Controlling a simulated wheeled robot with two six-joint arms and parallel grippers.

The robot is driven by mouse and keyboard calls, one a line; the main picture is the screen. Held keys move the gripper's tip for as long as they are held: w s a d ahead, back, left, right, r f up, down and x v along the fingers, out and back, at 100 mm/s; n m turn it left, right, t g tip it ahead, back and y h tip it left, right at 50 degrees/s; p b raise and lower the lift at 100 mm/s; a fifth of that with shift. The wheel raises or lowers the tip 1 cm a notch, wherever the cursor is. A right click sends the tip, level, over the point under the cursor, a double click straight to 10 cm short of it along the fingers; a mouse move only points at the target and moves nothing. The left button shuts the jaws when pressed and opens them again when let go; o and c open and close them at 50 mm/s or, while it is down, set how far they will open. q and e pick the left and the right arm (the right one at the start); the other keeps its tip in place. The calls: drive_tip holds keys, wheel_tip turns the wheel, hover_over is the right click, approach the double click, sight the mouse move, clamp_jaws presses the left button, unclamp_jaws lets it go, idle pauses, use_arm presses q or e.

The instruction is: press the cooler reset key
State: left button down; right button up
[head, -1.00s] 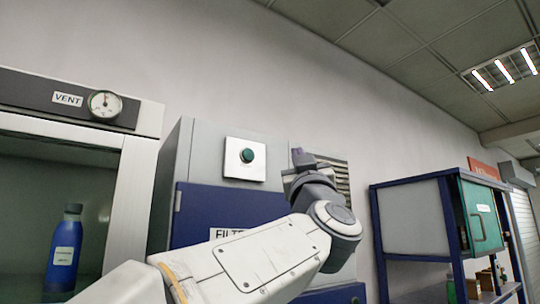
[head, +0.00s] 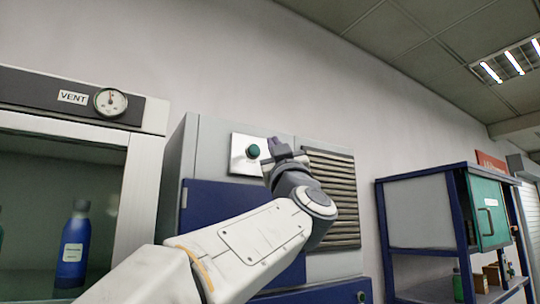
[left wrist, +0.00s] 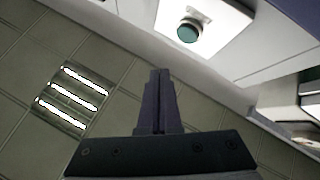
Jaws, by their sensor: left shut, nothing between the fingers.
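The reset key is a round dark green button (head: 253,151) on a white square plate (head: 239,165), high on the front of a grey and blue cabinet (head: 213,150). In the left wrist view the button (left wrist: 188,31) shows at the top, beyond the fingertips and to their right. My left gripper (head: 272,143) is just right of the button in the head view, shut and empty. Its closed fingers also show in the left wrist view (left wrist: 159,75). They look apart from the button. My right gripper is not in view.
A louvred grille (head: 335,200) is right of the gripper. A vent hood (head: 60,140) with a gauge (head: 111,102) and a blue bottle (head: 73,245) stands at left. A blue-framed shelf (head: 420,215) with a green door (head: 488,212) stands at right.

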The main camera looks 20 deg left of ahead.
sight(260, 152)
use_arm(q)
drive_tip(key=shift+w+a, duration=0.7)
drive_tip(key=shift+a, duration=0.2)
drive_tip(key=shift+w+a, duration=0.7)
drive_tip(key=shift+a, duration=0.2)
drive_tip(key=shift+a, duration=0.1)
idle(0.7)
drive_tip(key=shift+w+a, duration=0.2)
drive_tip(key=shift+a, duration=0.05)
drive_tip(key=shift+w+a+p, duration=0.3)
idle(0.7)
drive_tip(key=shift+s+d, duration=0.1)
idle(0.3)
drive_tip(key=shift+s+d, duration=0.45)
drive_tip(key=shift+d, duration=0.1)
drive_tip(key=s+d, duration=0.1)
drive_tip(key=d, duration=0.1)
drive_tip(key=s+d, duration=0.2)
idle(0.4)
